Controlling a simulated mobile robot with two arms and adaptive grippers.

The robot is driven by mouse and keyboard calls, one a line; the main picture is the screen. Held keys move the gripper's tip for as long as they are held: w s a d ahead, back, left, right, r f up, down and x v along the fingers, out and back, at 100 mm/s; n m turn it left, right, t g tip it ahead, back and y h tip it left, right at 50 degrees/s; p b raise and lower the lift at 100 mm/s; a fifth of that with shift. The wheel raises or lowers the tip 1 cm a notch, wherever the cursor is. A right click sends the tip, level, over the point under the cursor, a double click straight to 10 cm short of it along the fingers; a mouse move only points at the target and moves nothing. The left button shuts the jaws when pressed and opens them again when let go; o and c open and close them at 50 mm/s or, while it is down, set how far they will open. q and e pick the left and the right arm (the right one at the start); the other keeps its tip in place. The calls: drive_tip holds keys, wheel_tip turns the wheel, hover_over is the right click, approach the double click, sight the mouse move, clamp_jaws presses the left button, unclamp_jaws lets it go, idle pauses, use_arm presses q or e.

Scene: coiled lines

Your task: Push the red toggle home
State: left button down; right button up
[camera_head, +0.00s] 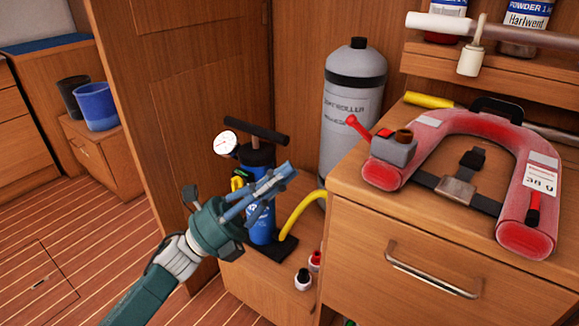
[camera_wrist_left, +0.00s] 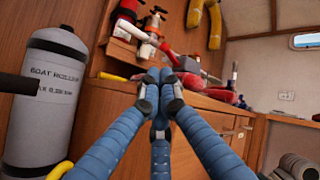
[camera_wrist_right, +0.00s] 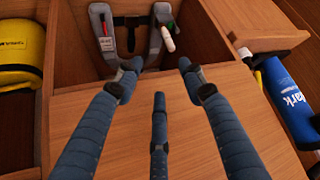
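The red toggle (camera_head: 357,127) sticks up and out at a slant from the grey inflator block (camera_head: 393,149), on the left arm of the red horseshoe-shaped lifejacket (camera_head: 523,170). The lifejacket lies on the wooden cabinet top in the head view. My left gripper (camera_head: 284,174) is left of the cabinet, in front of the blue pump, apart from the toggle. In the left wrist view its blue fingers (camera_wrist_left: 159,78) are together with nothing visible between them. My right gripper (camera_wrist_right: 155,75) shows only in its wrist view, its fingers wide apart and empty.
The blue pump (camera_head: 259,190) with gauge and yellow hose and a grey cylinder (camera_head: 352,100) stand left of the cabinet. Two small bottles (camera_head: 303,279) stand low down.

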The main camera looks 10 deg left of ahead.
use_arm(q)
approach(362, 130)
drive_tip(key=w+d+r, duration=0.1)
drive_tip(key=w+r, duration=0.2)
drive_tip(key=w, duration=0.1)
drive_tip(key=shift+x, duration=0.9)
use_arm(e)
drive_tip(key=shift+s+d+f+g, duration=0.2)
drive_tip(key=shift+s+f, duration=0.05)
drive_tip(key=shift+s, duration=0.25)
drive_tip(key=shift+s+d+f+g, duration=0.2)
drive_tip(key=shift+s+f, duration=0.05)
drive_tip(key=shift+s, duration=0.2)
use_arm(q)
drive_tip(key=shift+s, duration=0.1)
